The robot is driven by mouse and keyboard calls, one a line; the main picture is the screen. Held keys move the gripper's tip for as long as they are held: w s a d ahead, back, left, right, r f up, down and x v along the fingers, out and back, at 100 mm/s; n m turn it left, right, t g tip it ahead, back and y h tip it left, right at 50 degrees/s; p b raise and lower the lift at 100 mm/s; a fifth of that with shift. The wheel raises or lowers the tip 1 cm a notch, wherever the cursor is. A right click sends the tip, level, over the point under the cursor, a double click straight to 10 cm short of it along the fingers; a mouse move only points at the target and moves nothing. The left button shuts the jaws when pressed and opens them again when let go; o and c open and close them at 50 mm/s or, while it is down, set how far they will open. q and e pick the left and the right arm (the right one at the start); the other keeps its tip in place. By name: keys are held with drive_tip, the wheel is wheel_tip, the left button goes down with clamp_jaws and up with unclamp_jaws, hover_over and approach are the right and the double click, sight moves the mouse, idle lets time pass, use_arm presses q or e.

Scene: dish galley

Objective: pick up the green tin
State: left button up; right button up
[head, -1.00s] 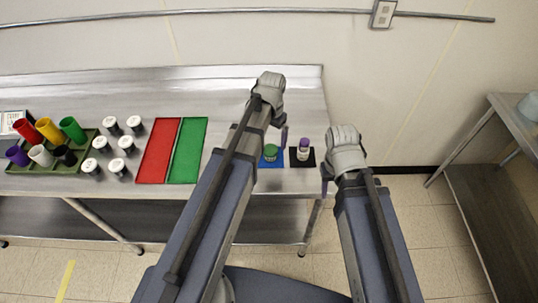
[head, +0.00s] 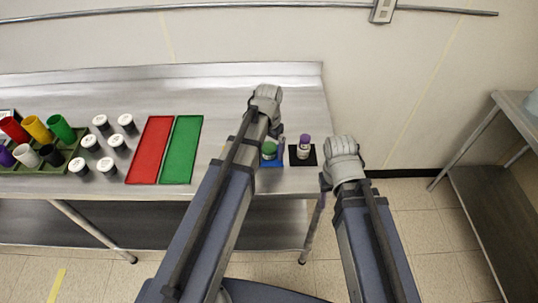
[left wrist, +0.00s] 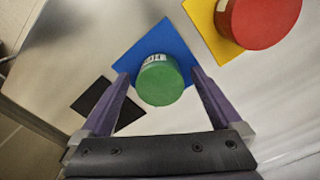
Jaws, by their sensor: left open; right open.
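The green tin (head: 269,149) stands upright on a blue mat (head: 276,161) near the right end of the steel table. My left gripper (head: 268,130) is just above it, partly covering it in the head view. In the left wrist view the tin (left wrist: 160,82) lies between the two purple fingers of my open left gripper (left wrist: 159,74), with a gap on either side. Whether the fingertips reach down beside it is hard to tell. My right gripper (head: 333,177) is open and empty, off the table's right end.
A white bottle with a purple cap (head: 304,145) stands on a black mat (head: 293,160) right of the tin. A red tin (left wrist: 262,20) on a yellow mat (left wrist: 212,38) shows in the left wrist view. Red (head: 150,150) and green (head: 182,150) trays lie further left.

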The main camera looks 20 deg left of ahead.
sight(269, 147)
use_arm(q)
drive_tip(key=shift+r, duration=0.1)
clamp_jaws()
idle(0.7)
drive_tip(key=shift+r, duration=0.1)
wheel_tip(269, 147, up, 10)
drive_tip(key=p, duration=1)
